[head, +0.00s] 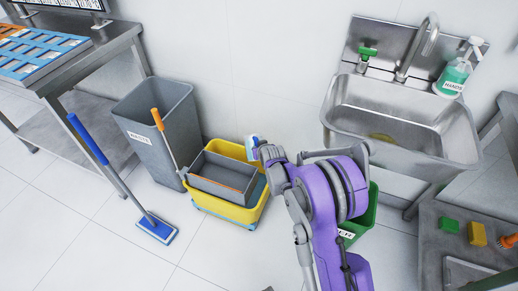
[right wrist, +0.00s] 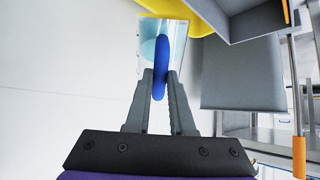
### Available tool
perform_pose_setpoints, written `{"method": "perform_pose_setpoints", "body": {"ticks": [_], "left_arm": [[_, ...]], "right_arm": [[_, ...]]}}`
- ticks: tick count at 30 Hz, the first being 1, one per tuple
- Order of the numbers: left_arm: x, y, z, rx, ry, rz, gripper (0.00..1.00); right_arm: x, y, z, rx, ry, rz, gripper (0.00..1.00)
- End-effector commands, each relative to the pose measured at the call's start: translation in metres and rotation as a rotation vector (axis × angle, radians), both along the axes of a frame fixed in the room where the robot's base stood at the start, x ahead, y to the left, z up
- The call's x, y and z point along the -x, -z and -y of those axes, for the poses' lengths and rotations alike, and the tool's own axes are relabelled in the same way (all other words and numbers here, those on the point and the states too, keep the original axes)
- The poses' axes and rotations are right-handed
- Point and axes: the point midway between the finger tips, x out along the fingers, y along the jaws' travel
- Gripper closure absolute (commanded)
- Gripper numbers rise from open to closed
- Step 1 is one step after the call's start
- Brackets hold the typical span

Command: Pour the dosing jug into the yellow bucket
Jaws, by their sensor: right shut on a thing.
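The yellow bucket (head: 236,213) stands on the floor in the middle of the head view, with a grey wringer (head: 222,177) set in its top. My right gripper (head: 261,150) is at the bucket's back right, above its rim in the picture. It is shut on the blue handle of the dosing jug (head: 251,143), a small clear vessel. In the right wrist view the jug (right wrist: 174,30) shows teal liquid, with its blue handle between the fingers (right wrist: 160,85). A yellow edge of the bucket (right wrist: 207,12) shows beyond it. I cannot tell the jug's exact tilt. My left gripper is not in view.
A grey waste bin (head: 165,115) stands behind and left of the bucket. A blue-handled mop (head: 155,228) and an orange-tipped handle (head: 158,120) are nearby. A green bin (head: 368,215) is partly behind my right arm. A steel sink (head: 400,120) is at the right.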

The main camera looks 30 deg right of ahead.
Motion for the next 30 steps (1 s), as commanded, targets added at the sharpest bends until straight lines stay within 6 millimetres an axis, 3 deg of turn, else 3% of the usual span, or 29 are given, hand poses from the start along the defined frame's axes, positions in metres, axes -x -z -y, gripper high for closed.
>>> {"method": "perform_pose_setpoints", "body": {"ticks": [30], "left_arm": [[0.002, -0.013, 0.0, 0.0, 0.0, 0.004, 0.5]], "right_arm": [[-0.009, -0.007, 0.002, -0.025, 0.001, -0.113, 1.0]]}}
